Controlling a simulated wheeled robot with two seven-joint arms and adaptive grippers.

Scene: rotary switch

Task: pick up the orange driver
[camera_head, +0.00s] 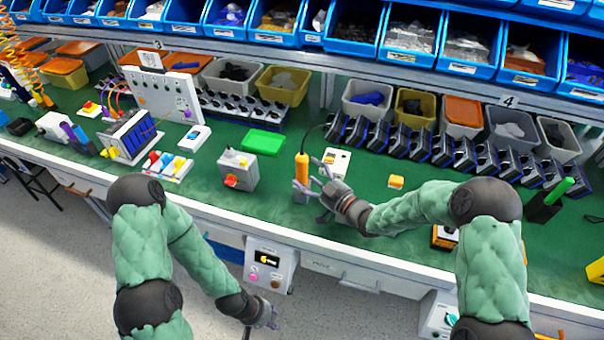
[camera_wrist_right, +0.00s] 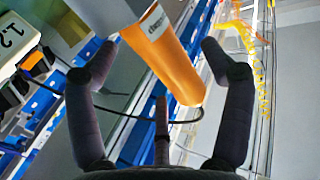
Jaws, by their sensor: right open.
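The orange driver (camera_head: 302,168) stands upright above the green bench near its front edge, with a dark cable at its upper end. My right gripper (camera_head: 312,184) is open beside it, with its fingers reaching around the driver. In the right wrist view the driver's orange body (camera_wrist_right: 172,62) lies between the spread fingers of the gripper (camera_wrist_right: 158,48), with visible gaps on both sides. My left gripper (camera_head: 270,318) hangs low in front of the bench, away from the driver. Its fingers are too small and dark to tell their opening.
A white box (camera_head: 336,161) is just behind the right gripper. A row of dark blocks (camera_head: 410,142) lines the back. Green bench surface (camera_head: 280,188) is clear between switch box and driver.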

